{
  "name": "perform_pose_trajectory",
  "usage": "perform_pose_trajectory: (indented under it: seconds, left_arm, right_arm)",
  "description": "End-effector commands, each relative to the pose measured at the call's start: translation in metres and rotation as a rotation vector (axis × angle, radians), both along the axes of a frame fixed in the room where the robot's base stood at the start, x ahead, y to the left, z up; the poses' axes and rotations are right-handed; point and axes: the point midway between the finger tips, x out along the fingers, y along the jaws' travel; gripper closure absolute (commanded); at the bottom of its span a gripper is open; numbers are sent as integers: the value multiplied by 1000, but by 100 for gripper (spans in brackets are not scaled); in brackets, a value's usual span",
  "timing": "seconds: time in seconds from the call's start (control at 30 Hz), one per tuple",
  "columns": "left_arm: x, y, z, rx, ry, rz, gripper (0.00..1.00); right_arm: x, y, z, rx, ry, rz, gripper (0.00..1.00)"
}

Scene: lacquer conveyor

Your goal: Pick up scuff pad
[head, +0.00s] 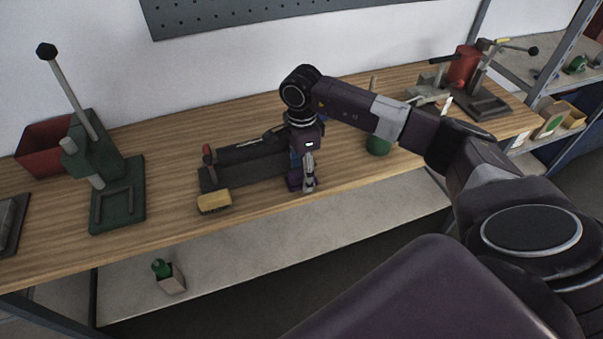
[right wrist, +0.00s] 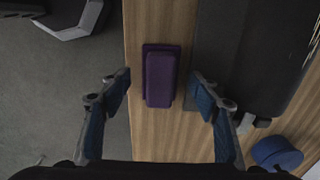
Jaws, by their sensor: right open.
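The scuff pad appears to be the purple block (right wrist: 160,76) with a wider base, lying on the wooden bench near its front edge. In the head view only a small purple part (head: 294,181) shows beside my right gripper (head: 308,187). My right gripper is open and points down over the pad. In the right wrist view the fingers (right wrist: 161,88) stand on either side of the pad, with a gap on both sides, and nothing is held. My left gripper is not in view.
A dark conveyor unit (head: 245,160) lies just behind the pad. A yellow block (head: 214,202) sits to the left on the bench (head: 165,225). A blue round thing (right wrist: 277,153) and a green jar (head: 377,145) are near. A green press (head: 95,165) stands farther left.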

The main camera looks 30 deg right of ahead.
Motion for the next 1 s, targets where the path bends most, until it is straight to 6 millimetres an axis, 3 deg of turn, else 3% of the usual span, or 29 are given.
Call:
perform_pose_trajectory:
  seconds: [0.23, 0.63, 1.0]
  left_arm:
    - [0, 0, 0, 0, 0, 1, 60]
    - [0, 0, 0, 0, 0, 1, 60]
    - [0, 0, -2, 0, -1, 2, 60]
  right_arm:
    - [0, 0, -3, 0, 0, 0, 44]
    - [0, 0, -3, 0, 0, 1, 88]
    - [1, 0, 3, 0, -3, 0, 88]
